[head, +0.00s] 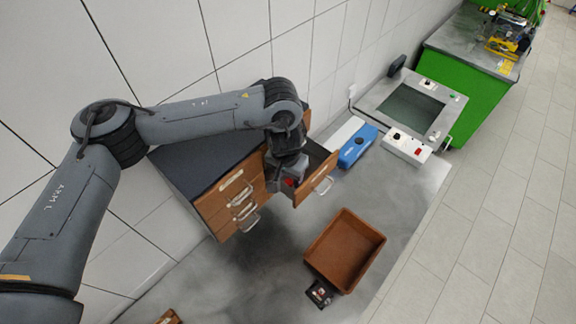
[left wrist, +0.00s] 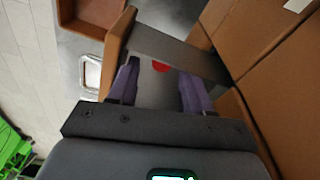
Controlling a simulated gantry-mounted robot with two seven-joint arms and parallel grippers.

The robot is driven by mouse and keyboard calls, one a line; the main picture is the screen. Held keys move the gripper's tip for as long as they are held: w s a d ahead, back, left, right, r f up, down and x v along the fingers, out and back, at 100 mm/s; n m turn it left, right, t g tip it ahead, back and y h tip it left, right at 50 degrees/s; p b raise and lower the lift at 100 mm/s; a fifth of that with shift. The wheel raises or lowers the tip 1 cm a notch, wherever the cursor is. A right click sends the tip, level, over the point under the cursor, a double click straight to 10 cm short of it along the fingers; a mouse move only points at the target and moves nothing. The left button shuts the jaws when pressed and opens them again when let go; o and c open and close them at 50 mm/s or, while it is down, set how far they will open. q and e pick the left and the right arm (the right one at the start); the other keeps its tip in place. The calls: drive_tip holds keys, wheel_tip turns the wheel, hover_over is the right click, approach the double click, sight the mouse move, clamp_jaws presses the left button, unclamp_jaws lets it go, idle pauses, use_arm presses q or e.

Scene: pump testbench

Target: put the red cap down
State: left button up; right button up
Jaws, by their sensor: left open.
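The red cap (left wrist: 162,66) lies inside an open drawer (left wrist: 171,46), between and just beyond the spread fingers of my left gripper (left wrist: 155,85) in the left wrist view. It looks apart from both fingers. In the head view the left gripper (head: 287,183) reaches down into the open drawer (head: 318,181), and a small bit of the red cap (head: 289,182) shows beside it. My arm and gripper hide much of the drawer's inside. My right gripper is not in view.
The drawer belongs to a wooden cabinet (head: 200,165) with a dark top. An empty brown bin (head: 345,250) stands on the grey table, with a small dark device (head: 319,292) against it. A blue case (head: 358,147) and a white switch box (head: 405,146) lie behind.

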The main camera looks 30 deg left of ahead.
use_arm(q)
drive_tip(key=shift+r, duration=0.5)
wheel_tip(320, 180, up, 12)
drive_tip(key=s+b, duration=0.1)
drive_tip(key=shift+s, duration=0.2)
